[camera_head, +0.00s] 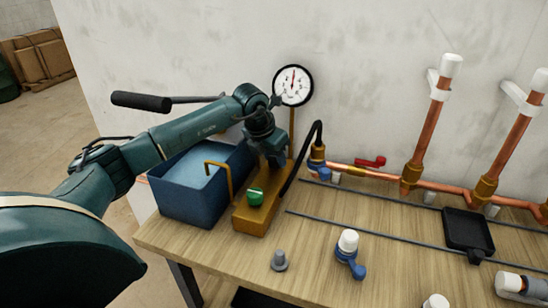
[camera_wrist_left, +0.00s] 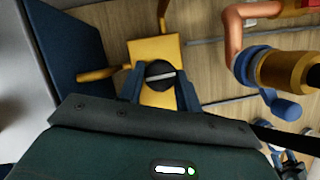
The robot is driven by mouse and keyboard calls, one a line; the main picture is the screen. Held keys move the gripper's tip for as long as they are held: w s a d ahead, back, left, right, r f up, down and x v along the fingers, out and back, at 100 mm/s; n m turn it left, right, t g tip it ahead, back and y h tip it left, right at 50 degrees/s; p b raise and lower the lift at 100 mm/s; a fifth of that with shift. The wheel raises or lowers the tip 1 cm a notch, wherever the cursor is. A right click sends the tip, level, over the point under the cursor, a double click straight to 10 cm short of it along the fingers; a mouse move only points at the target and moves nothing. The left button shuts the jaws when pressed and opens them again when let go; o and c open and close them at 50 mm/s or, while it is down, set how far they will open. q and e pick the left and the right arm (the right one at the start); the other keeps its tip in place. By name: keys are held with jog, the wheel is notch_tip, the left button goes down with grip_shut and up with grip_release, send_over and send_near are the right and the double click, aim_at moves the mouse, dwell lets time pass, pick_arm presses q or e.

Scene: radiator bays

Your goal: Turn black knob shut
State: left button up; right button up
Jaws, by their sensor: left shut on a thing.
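The black knob (camera_wrist_left: 158,70) shows in the left wrist view as a round black cap with a pale bar across it, on the yellow pump body (camera_wrist_left: 148,52). My left gripper (camera_wrist_left: 160,80) has one finger on each side of the knob and is shut on it. In the head view my left gripper (camera_head: 275,158) reaches down to the back end of the yellow pump body (camera_head: 244,218) and hides the black knob. My right gripper is in neither view.
A green knob (camera_head: 255,197) sits on the pump's front. A blue tank (camera_head: 185,203) stands to its left, with a gauge (camera_head: 293,85) behind. Copper pipes (camera_head: 433,135) and loose parts are at the right; the front centre table is partly clear.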

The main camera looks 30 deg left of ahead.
pick_arm(q)
jog(key=shift+w+r, duration=0.1)
jog(key=shift+r, duration=0.05)
dwell(0.4)
jog(key=o, duration=0.9)
jog(key=shift+o, duration=0.5)
